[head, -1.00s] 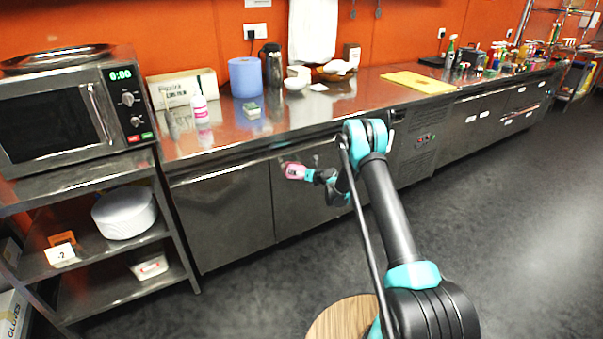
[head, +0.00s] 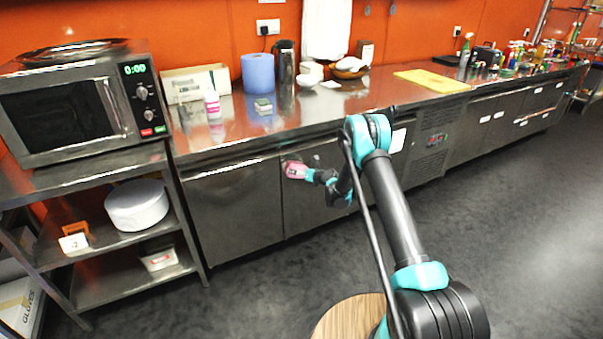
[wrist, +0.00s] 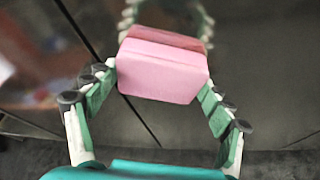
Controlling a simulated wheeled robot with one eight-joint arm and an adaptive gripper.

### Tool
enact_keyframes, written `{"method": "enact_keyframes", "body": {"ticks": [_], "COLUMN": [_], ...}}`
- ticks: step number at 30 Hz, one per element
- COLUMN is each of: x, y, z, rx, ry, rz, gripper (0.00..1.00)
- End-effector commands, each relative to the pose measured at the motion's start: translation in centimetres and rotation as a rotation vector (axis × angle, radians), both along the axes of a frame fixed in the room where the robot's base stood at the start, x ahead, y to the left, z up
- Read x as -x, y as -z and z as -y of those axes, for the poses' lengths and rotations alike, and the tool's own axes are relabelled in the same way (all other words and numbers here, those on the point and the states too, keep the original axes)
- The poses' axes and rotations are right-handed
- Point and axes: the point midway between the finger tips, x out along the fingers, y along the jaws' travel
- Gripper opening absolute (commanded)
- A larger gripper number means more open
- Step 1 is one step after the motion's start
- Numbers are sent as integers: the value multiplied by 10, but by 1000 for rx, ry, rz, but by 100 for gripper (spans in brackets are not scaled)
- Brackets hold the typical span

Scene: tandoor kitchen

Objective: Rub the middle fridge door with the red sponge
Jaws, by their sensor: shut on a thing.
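The red sponge (wrist: 163,72) looks pink and is held between the two fingers of my gripper (wrist: 162,80) in the wrist view. In the head view, the sponge (head: 295,169) is at the upper left of the middle fridge door (head: 312,207), close to the seam with the left door (head: 235,212). My gripper (head: 308,173) is just right of it. In the wrist view, the sponge lies across the line of a dark door seam, with its reflection right behind it. I cannot tell whether it touches the door. My arm hides the right part of the middle door.
The steel counter (head: 345,104) above the doors holds a bottle (head: 212,104), a blue paper roll (head: 258,73) and a yellow board (head: 432,79). A shelf unit with a microwave (head: 80,100) stands at left. The floor (head: 510,230) at right is clear.

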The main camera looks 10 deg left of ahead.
Motion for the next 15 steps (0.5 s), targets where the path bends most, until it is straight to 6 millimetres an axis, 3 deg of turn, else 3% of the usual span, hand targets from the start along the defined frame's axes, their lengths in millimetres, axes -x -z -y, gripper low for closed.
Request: {"method": "enact_keyframes", "body": {"ticks": [5,15], "x": [2,26], "y": [0,0], "z": [1,18], "rx": [0,-1], "ry": [0,1], "rz": [0,0], "gripper": [53,53]}}
